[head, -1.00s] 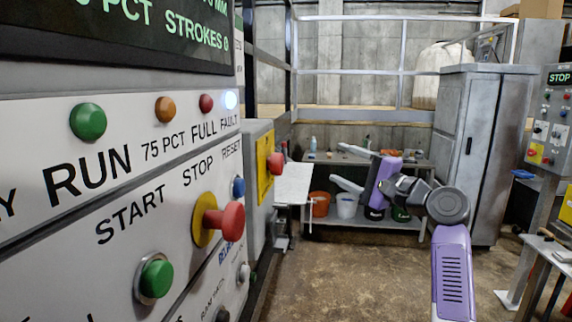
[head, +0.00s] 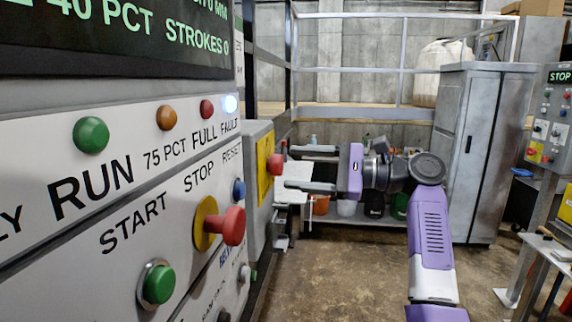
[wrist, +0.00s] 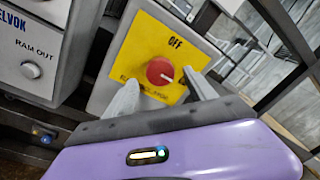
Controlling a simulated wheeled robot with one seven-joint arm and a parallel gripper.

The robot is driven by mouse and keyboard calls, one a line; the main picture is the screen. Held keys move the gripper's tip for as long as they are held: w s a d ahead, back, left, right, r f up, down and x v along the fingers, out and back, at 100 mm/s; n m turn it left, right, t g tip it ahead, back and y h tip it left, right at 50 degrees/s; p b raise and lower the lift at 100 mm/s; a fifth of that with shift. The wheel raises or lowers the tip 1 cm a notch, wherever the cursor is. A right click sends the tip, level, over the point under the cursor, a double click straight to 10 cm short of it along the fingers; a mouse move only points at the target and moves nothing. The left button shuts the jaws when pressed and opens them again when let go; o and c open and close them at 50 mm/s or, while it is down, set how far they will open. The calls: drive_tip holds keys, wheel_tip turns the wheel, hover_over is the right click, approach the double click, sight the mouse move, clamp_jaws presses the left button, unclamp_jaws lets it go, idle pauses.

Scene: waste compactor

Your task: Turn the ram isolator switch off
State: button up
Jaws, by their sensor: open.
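The isolator switch is a red round knob (wrist: 160,71) with a white pointer mark, on a yellow plate (wrist: 150,45) lettered OFF. In the wrist view the pointer mark lies toward the lower right, away from the OFF lettering. In the head view the red knob (head: 275,165) sticks out from the yellow plate (head: 265,168) on a grey box. My gripper (head: 288,168) is open, its fingers pointing left toward the knob. In the wrist view my gripper (wrist: 163,92) has one finger low on each side of the knob. I cannot tell whether either touches it.
The control panel (head: 120,195) with a red stop button (head: 232,226) and green start button (head: 158,284) fills the left. A bench (head: 385,219) with buckets and a grey cabinet (head: 478,150) stand behind. The floor (head: 340,275) between is clear.

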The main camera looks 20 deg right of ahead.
sight(282, 166)
drive_tip(key=shift+x, duration=1.65)
drive_tip(key=c, duration=1.4)
